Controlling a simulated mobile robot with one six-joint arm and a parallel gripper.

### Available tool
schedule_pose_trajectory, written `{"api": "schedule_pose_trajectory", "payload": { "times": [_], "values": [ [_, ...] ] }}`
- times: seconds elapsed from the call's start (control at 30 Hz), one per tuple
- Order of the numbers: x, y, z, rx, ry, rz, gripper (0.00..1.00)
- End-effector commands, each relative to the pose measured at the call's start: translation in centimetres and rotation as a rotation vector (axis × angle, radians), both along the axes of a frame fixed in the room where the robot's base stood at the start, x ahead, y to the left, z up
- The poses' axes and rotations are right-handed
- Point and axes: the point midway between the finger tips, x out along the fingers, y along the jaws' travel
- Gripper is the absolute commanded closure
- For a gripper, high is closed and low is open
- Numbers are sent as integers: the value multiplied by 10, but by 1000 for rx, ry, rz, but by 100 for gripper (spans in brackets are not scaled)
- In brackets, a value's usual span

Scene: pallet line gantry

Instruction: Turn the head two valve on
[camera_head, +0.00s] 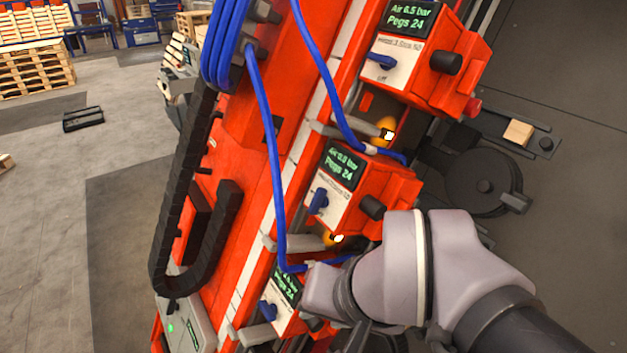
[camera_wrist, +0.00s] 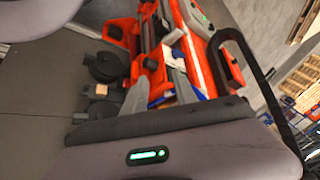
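Three red head boxes run down the tilted gantry in the head view, each with a green-lit display and a blue valve lever. The upper lever (camera_head: 381,61) lies roughly across its white plate, above small "Off" lettering. The middle lever (camera_head: 318,201) stands closer to upright on its plate. The lower lever (camera_head: 267,310) is partly turned, its box partly covered by my arm. The head numbers are too blurred to read surely, so I cannot tell which is head two.
Blue hoses (camera_head: 270,150) loop over the gantry beside the boxes, and a black cable chain (camera_head: 185,170) hangs left. Amber lamps (camera_head: 388,133) glow between boxes. Pallets (camera_head: 35,68) stand at far left. Grey floor left of the gantry is mostly clear.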

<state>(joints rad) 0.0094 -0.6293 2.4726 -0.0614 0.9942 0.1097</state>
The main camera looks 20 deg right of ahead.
Motion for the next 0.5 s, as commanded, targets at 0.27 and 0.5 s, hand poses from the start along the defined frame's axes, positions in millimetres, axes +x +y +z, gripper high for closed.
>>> {"api": "schedule_pose_trajectory", "payload": {
  "times": [0.27,0.5],
  "values": [
    [100,-20,190,55,280,-370,66],
    [169,-37,245,43,450,-669,66]
  ]
}}
